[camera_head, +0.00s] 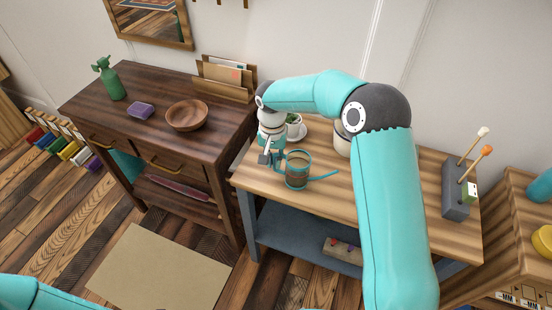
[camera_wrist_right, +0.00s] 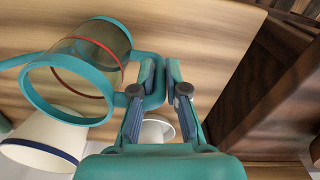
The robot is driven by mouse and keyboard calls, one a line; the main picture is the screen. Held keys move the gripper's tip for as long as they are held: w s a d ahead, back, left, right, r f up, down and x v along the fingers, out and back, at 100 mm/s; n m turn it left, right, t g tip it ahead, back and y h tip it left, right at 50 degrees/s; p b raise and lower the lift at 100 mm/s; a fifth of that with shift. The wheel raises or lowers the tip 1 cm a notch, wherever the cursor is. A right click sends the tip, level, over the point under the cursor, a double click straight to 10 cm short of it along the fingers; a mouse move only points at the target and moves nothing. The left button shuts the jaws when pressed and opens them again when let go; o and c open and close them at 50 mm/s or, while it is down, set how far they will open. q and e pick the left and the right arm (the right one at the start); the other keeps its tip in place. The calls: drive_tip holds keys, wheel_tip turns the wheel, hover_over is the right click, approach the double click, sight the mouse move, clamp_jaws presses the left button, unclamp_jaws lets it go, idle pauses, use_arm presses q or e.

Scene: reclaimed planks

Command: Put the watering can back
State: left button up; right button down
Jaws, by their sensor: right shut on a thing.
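The watering can (camera_head: 298,170) is a see-through can with teal rims, a red band and a teal spout. In the head view it is at the front left of the light wooden table; I cannot tell whether it touches the top. My right gripper (camera_head: 274,157) reaches it from the left, at its handle side. In the right wrist view the can (camera_wrist_right: 92,62) is at the upper left, and my right gripper (camera_wrist_right: 161,76) is shut on its teal handle. My left gripper is out of view; only part of that arm shows at the lower left.
A small potted plant (camera_head: 294,125) stands behind the can, and a cream pot (camera_head: 342,142) is partly hidden by my right arm. A grey block (camera_head: 455,196) with upright tools stands at the table's right. A dark desk (camera_head: 150,170) with a wooden bowl (camera_head: 187,115) is to the left.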

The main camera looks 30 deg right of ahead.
drive_tip(key=shift+f, duration=0.15)
drive_tip(key=c, duration=1.2)
unclamp_jaws()
wheel_tip(320, 180, up, 12)
drive_tip(key=shift+a+r, duration=0.1)
